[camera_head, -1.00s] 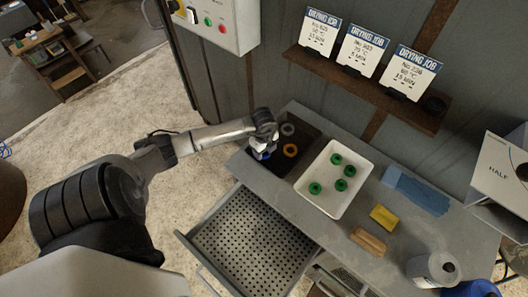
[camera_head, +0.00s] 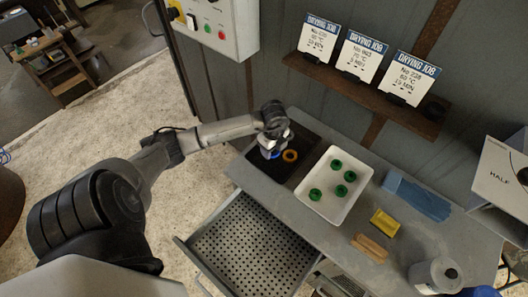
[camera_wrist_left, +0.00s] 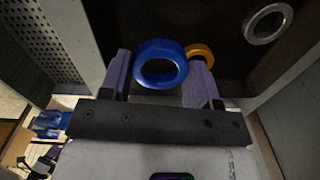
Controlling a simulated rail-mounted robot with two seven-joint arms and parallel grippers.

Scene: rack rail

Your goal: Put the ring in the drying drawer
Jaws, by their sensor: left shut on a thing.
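My left gripper (camera_head: 272,151) is over the dark tray (camera_head: 312,141) at the left end of the bench. It is shut on a blue ring (camera_wrist_left: 160,63), which sits between its two fingers in the left wrist view. The blue ring shows only partly in the head view (camera_head: 276,155). An orange ring (camera_head: 290,156) lies in the dark tray just right of the gripper. A grey ring (camera_wrist_left: 268,23) lies in the tray too, seen in the left wrist view. A drawer with a perforated metal bottom (camera_head: 245,245) stands open below the bench front. My right gripper is not in view.
A white tray (camera_head: 318,209) with several green rings stands right of the dark tray. Three drying job cards (camera_head: 359,55) stand on a wall shelf. The open drawer looks empty.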

